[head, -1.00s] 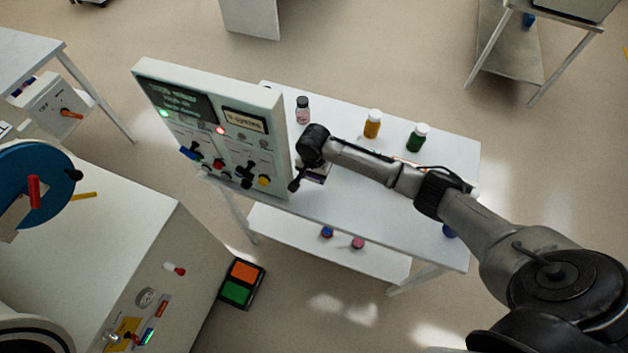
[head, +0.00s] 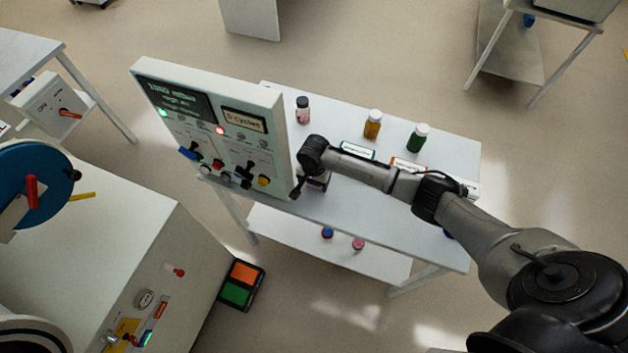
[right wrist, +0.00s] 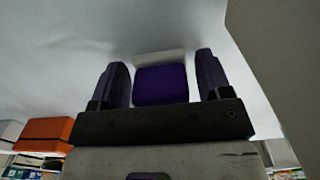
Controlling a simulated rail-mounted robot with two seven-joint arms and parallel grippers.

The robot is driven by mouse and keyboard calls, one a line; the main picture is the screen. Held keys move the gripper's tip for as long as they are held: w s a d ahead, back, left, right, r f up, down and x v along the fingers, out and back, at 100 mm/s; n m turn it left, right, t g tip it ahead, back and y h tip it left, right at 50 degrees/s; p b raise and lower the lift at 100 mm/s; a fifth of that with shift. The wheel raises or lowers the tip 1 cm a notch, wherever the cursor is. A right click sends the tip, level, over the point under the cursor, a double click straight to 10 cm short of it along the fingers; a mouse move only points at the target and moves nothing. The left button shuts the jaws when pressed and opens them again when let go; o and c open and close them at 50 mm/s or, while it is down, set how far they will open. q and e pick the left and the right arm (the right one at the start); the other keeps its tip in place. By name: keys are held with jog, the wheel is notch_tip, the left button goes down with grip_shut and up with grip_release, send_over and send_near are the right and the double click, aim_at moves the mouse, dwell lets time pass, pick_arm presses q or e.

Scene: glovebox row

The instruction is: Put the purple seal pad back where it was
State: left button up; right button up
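The purple seal pad (right wrist: 160,85) shows in the right wrist view as a purple block with a pale part behind it. It lies between the two fingers of my right gripper (right wrist: 163,82), which stand apart on either side of it. A narrow gap shows at the right finger; contact on the left side is unclear. In the head view my right gripper (head: 308,186) is low over the left end of the white table (head: 400,222), close beside the control panel. The pad is mostly hidden there by my arm. My left gripper is not in view.
The upright control panel (head: 216,130) stands at the table's left end, close to my right gripper. A pink-labelled vial (head: 303,110), an orange bottle (head: 372,124) and a green bottle (head: 418,138) stand along the back edge. Two labels (head: 358,151) lie near my forearm. A lower shelf (head: 300,240) holds small vials.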

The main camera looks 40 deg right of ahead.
jog(key=shift+o, duration=0.6)
jog(key=shift+r, duration=0.35)
notch_tip(320, 180, up, 11)
jog(key=shift+r+p, duration=0.2)
jog(key=shift+p, duration=0.6)
jog(key=shift+r, duration=0.1)
